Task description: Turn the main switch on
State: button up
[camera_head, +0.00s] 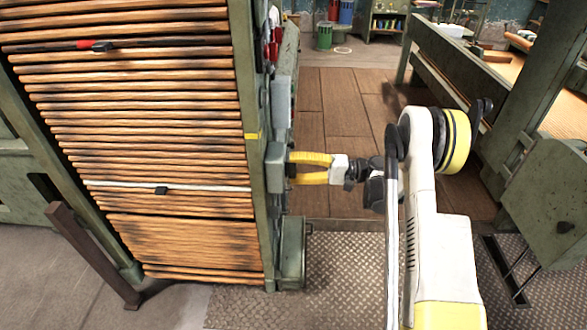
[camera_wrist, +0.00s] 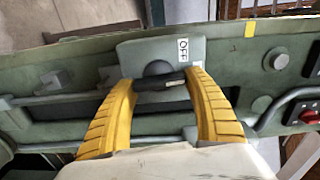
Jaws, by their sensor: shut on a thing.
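The main switch is a grey-green box (camera_head: 275,166) on the side of the slatted machine's green post. In the wrist view its plate (camera_wrist: 140,52) bears a white OFF label (camera_wrist: 183,50), turned sideways, and a round grey hub. A dark bar handle (camera_wrist: 158,83) crosses in front of the hub. My gripper (camera_head: 291,169) has yellow fingers and reaches the box from the right. In the wrist view my gripper (camera_wrist: 160,80) has its fingertips at both ends of the handle, shut on it. The fingers hide the handle's ends.
A black control with a red part (camera_wrist: 308,115) sits on the panel to the right in the wrist view. Pipes (camera_wrist: 60,98) run along the panel. A green bench frame (camera_head: 545,180) stands at right. Wooden floor (camera_head: 335,110) lies open behind the gripper.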

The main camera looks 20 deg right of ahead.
jog(key=shift+m, duration=0.5)
jog(key=o, duration=1.2)
jog(key=shift+d, duration=0.1)
jog(key=v, duration=1.2)
